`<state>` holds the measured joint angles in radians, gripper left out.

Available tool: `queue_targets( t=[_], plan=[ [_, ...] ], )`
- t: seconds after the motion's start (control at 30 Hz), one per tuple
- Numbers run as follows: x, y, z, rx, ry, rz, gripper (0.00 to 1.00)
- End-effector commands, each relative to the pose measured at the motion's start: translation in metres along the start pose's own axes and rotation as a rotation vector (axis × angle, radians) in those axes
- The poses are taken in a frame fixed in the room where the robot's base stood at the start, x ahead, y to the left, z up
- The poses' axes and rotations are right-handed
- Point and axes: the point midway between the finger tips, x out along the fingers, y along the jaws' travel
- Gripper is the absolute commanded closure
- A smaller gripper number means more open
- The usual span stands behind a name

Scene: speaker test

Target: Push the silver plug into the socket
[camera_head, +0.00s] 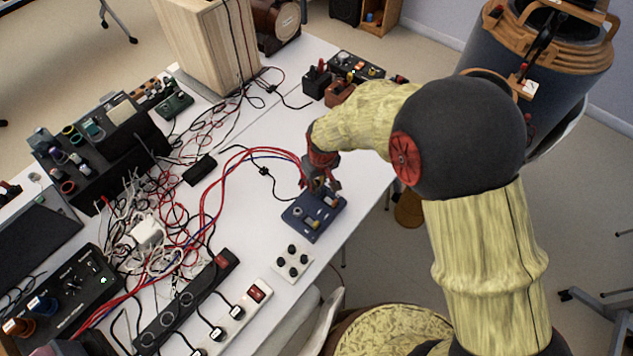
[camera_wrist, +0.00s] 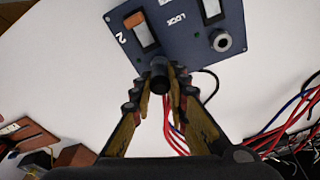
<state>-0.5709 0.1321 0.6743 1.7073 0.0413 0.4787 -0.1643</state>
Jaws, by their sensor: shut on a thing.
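The blue panel (camera_head: 300,226) lies on the white table, and it also shows at the top of the wrist view (camera_wrist: 185,45). A silver round socket (camera_wrist: 221,41) with a dark centre sits on the panel, right of the "LOCK" label. My gripper (camera_head: 321,186) is over the panel's far edge. In the wrist view its fingers (camera_wrist: 160,88) are shut on a dark, round plug (camera_wrist: 160,70), which looks grey-black rather than silver. The plug is left of and below the socket in that view, apart from it. Its far end is hidden.
Red and blue cables (camera_head: 235,158) arc from the left to near my gripper. Power strips (camera_head: 185,300) and tangled wires fill the table's left side. A white plate with black knobs (camera_head: 292,262) lies just in front of the panel. The table behind the panel is mostly clear.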

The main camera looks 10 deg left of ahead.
Motion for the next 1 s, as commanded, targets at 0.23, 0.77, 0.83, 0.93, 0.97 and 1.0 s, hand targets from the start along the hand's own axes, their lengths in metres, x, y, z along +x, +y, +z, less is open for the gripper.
queue_targets(
  t=[0.23, 0.77, 0.83, 0.93, 0.97, 1.0],
  plan=[
    [0.0055, -0.0001, 0.0017, 0.0, -0.002, 0.0, 1.0],
    [0.0057, 0.0, 0.0014, 0.0, -0.001, 0.0, 0.63],
    [0.0056, 0.0, 0.0013, 0.0, -0.001, 0.0, 0.63],
    [0.0057, -0.0001, 0.0014, 0.0, -0.001, 0.0, 0.63],
    [0.0056, -0.0001, 0.0013, 0.0, -0.001, 0.0, 0.63],
    [0.0052, -0.0001, 0.0012, 0.0, -0.001, 0.0, 0.63]
  ],
)
